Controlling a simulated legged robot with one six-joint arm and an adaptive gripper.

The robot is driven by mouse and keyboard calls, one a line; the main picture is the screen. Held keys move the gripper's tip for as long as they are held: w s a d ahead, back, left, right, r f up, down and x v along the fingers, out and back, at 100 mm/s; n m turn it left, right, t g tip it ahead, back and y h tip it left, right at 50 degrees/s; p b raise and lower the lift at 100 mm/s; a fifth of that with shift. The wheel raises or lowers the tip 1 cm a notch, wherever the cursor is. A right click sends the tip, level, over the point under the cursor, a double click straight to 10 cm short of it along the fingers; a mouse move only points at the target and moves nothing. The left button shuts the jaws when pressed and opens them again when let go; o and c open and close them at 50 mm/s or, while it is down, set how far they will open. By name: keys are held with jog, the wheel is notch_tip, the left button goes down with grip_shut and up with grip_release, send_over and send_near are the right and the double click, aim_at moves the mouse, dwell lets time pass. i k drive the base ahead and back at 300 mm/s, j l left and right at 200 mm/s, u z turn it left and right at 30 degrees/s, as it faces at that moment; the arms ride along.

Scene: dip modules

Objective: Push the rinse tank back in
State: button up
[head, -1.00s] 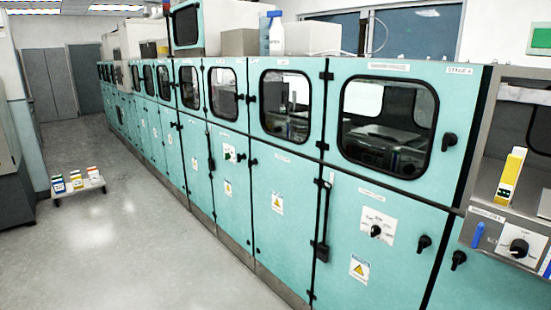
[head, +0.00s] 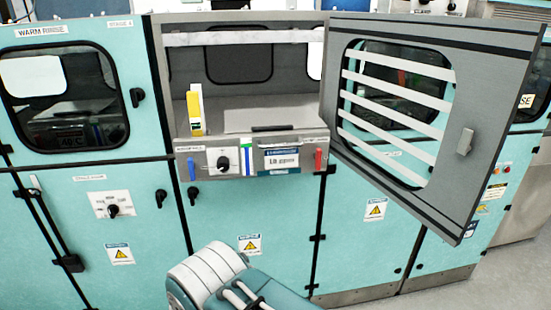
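A grey metal unit (head: 203,145), which looks like the tank, sits in an open bay of the teal machine. Its front panel stands a little proud of the cabinet face. The panel carries a black knob (head: 223,162), a blue handle (head: 191,169), a red handle (head: 318,159) and a label starting "Lift" (head: 282,158). A flat grey cover (head: 258,118) lies on top. The lettering is too small to confirm which tank this is. Part of my arm (head: 210,275) shows at the bottom, below the bay. My gripper is not in view.
The bay's door (head: 480,100), with a slatted window, hangs open to the right. A yellow and white container (head: 195,112) stands upright at the bay's left. A closed windowed door (head: 75,85) is to the left. Teal lower panels fill the space below.

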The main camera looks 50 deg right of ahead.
aim_at(245, 150)
jog(key=z, duration=1.25)
jog(key=j+u, duration=0.45)
jog(key=k+l, duration=0.05)
